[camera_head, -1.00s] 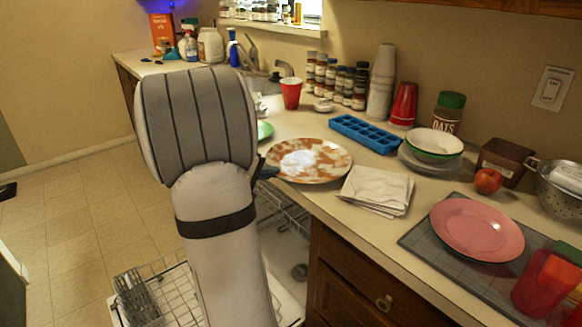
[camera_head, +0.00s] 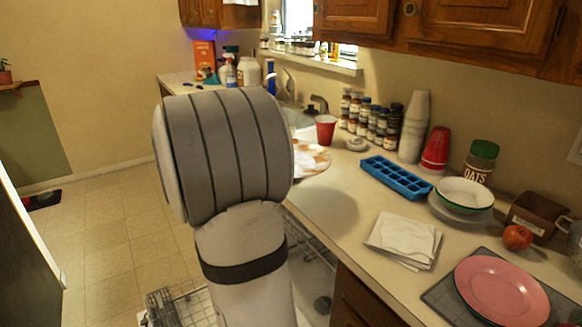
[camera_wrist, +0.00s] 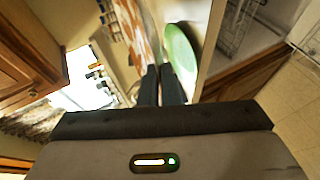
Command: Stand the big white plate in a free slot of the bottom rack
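The big white plate (camera_head: 312,160), smeared with orange-brown stains, is raised above the counter edge, partly hidden behind my arm; a shadow lies on the counter below it. In the wrist view the plate (camera_wrist: 132,22) shows nearly edge-on, running down to my fingers. My gripper (camera_wrist: 160,72) has its two dark fingers close together, apparently on the plate's rim; the contact itself is hard to see. My arm hides the gripper in the head view. The dishwasher's bottom rack (camera_head: 193,304) is pulled out at lower left, mostly hidden by my arm; its slots cannot be made out.
A grey cutlery basket (camera_head: 163,307) stands in the rack. A green plate (camera_wrist: 181,50) is beside my fingers. The counter holds a blue ice tray (camera_head: 396,177), folded napkins (camera_head: 403,240), stacked bowls (camera_head: 465,193), a pink plate (camera_head: 500,288) and a red cup (camera_head: 326,130).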

